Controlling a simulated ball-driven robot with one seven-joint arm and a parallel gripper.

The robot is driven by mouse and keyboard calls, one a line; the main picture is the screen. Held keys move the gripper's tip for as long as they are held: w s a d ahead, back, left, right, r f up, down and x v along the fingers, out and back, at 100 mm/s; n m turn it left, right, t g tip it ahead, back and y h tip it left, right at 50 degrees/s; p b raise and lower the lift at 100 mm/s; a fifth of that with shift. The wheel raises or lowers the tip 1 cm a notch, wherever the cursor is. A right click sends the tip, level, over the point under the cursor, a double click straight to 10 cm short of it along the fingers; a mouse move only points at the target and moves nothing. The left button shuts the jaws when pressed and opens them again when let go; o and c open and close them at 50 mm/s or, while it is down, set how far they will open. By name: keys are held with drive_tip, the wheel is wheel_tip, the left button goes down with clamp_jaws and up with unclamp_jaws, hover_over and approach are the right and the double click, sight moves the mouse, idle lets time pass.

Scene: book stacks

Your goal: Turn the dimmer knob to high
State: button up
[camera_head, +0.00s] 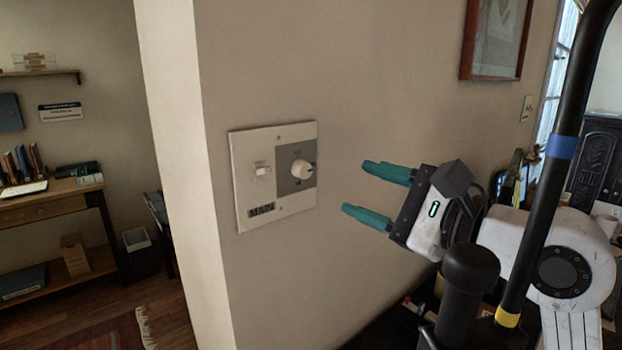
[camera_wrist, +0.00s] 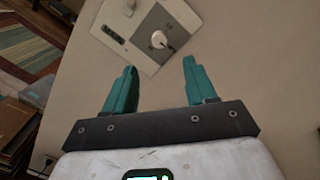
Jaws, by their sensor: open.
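The white dimmer knob (camera_head: 302,169) sits on a grey panel at the right of a pale wall plate (camera_head: 244,196). The plate also has a toggle switch (camera_head: 262,169) and a dark label reading "MAIN" (camera_head: 261,212). My gripper (camera_head: 365,188) is open and empty, with teal fingers, to the right of the plate and apart from the knob. In the wrist view the knob (camera_wrist: 159,39) lies beyond the fingertips, a little left of midway between them, with a dark pointer mark toward the lower right. The knob's scale marks are too small to read.
A wall corner (camera_head: 200,180) stands just left of the plate. A framed picture (camera_head: 495,40) hangs at the upper right. A desk with books (camera_head: 50,200) and a waste bin (camera_head: 139,252) stand beyond the corner. The wall around the plate is bare.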

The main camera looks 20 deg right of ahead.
sight(308, 172)
drive_tip(key=p+x, duration=0.1)
drive_tip(key=x, duration=0.4)
drive_tip(key=p+x, duration=0.1)
drive_tip(key=x, duration=0.4)
drive_tip(key=shift+w+f, duration=0.2)
drive_tip(key=shift+w, duration=0.2)
drive_tip(key=shift+c, duration=0.4)
clamp_jaws()
